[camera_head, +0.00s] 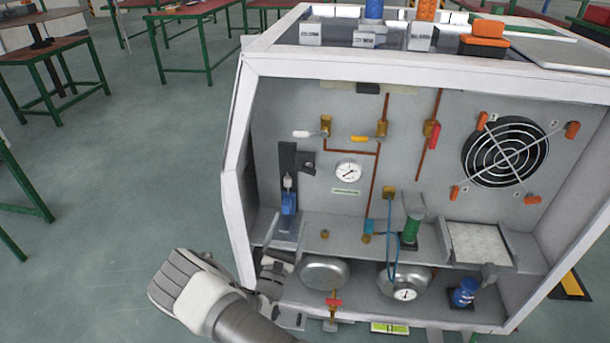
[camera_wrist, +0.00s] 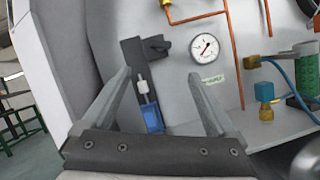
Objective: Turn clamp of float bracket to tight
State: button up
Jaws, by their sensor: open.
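The float bracket (camera_head: 288,165) is a dark upright bracket on the left of the cabinet's back wall. It also shows in the wrist view (camera_wrist: 133,52). A dark block that looks like its clamp (camera_head: 308,162) juts out to the right near the top, also seen in the wrist view (camera_wrist: 156,45). I cannot tell how tight it is. A blue and white float (camera_head: 289,202) hangs below, also between the fingers in the wrist view (camera_wrist: 150,112). My gripper (camera_head: 276,238) is open and empty, in front of and below the bracket; it fills the lower wrist view (camera_wrist: 161,75).
A round gauge (camera_head: 347,172) and copper pipes with valves (camera_head: 382,128) are right of the bracket. The cabinet's white left frame (camera_head: 240,170) is close to my arm. Round metal vessels (camera_head: 324,271) sit below the shelf. A green cylinder (camera_head: 411,229) stands further right.

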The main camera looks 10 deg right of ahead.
aim_at(307, 173)
jog(key=b+x, duration=0.3)
jog(key=x, duration=1.3)
jog(key=shift+w+d+r, duration=0.1)
jog(key=shift+w+d, duration=0.05)
jog(key=shift+c, duration=0.3)
jog(key=c, duration=1.3)
